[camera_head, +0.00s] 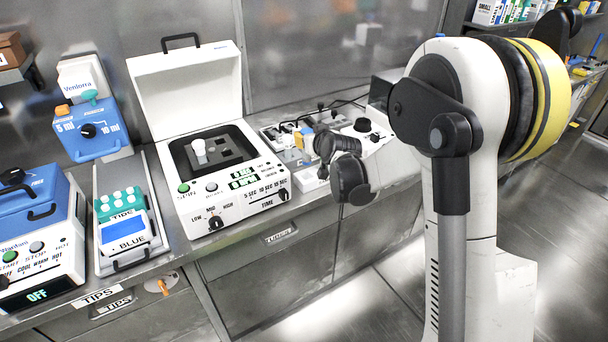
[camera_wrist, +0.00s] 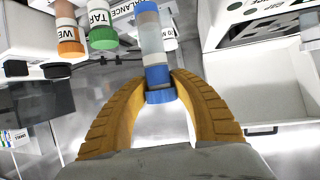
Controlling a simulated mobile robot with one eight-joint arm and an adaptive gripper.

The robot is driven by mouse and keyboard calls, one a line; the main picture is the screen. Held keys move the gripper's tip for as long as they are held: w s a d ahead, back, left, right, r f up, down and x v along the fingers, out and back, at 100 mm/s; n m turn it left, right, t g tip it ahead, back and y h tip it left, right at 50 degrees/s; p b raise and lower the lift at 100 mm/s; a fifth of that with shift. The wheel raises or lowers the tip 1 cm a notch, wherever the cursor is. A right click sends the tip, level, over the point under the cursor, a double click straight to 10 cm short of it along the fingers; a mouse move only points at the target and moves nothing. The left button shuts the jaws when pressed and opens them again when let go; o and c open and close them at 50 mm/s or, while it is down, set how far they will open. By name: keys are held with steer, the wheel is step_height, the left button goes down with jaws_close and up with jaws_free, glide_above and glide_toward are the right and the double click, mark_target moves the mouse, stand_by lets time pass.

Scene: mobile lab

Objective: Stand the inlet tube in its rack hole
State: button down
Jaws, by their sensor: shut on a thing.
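My gripper (camera_wrist: 163,82), with two curved yellow fingers, is shut on a blue-capped tube (camera_wrist: 152,40) in the wrist view. The tube has a pale body and a blue band, and its cap end is between the fingertips. An orange-capped tube (camera_wrist: 66,30) marked "WE" and a green-capped tube (camera_wrist: 97,18) marked "TAP" stand to the left, apart from my fingers. Their rack holes are not clear. In the head view the gripper area is small and partly hidden by my arm.
Small lab items crowd the counter behind my arm.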

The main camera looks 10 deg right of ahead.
mark_target(309, 161)
step_height(309, 161, down, 9)
steer(key=b, duration=0.3)
steer(key=shift+d+r+b, duration=0.1)
steer(key=shift+r+b, duration=0.05)
steer(key=shift+b, duration=0.2)
steer(key=shift+f, duration=0.2)
steer(key=c, duration=1.4)
jaws_free()
